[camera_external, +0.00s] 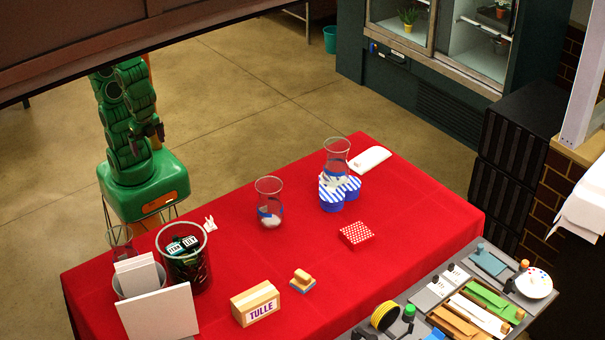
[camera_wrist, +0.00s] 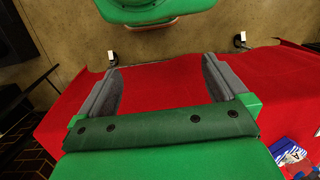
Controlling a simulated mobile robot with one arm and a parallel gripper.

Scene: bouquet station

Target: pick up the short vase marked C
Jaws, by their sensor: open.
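No letter C can be read on any vase. A clear glass vase (camera_external: 269,187) with a blue mark and something pale at its bottom stands upright mid-table. Another clear glass vase (camera_external: 336,150) stands farther back, at blue-and-white striped objects (camera_external: 333,197) that hide its lower part. A clear glass vessel (camera_external: 120,240) at the left end is partly hidden by a grey container. My gripper (camera_external: 150,131) is held by my folded arm beyond the table's far left edge, away from the vases. In the wrist view my gripper (camera_wrist: 159,78) is open, with nothing between its fingers.
On the red table (camera_external: 225,245) are a dark bin (camera_external: 185,270), white cards (camera_external: 157,316), a TULLE box (camera_external: 255,303), a wooden-handled block (camera_external: 302,281), a red dotted box (camera_external: 356,235) and a white pad (camera_external: 370,159). The cloth left of the mid-table vase is mostly clear.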

